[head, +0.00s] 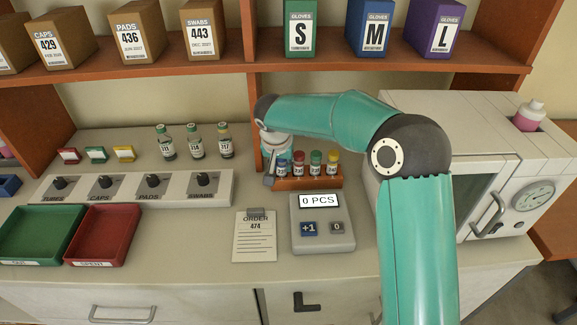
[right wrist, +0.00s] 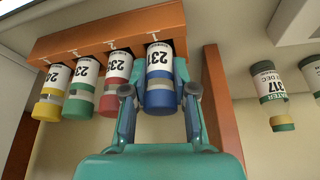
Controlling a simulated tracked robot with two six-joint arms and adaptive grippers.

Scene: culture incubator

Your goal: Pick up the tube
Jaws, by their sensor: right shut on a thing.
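A small orange-brown rack (head: 322,183) stands on the bench in front of the shelf upright. It holds a row of tubes with a blue, a red, a green (head: 315,160) and a yellow cap (head: 331,159). My right gripper (head: 276,175) is at the rack's left end, partly hidden by its own arm. In the right wrist view, my right gripper (right wrist: 160,95) is shut on the blue-capped tube (right wrist: 160,75), labelled 231, with a finger on each side. That tube still appears to be at the rack (right wrist: 110,28). The red-capped tube (right wrist: 115,82) is close beside one finger. My left gripper is out of view.
Several small labelled vials (head: 195,143) stand at the back left. A counter reading 0 PCS (head: 322,235) and an order sheet (head: 254,240) lie in front of the rack. The white incubator (head: 480,130) is on the right. Green (head: 35,225) and red trays (head: 102,235) are at left.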

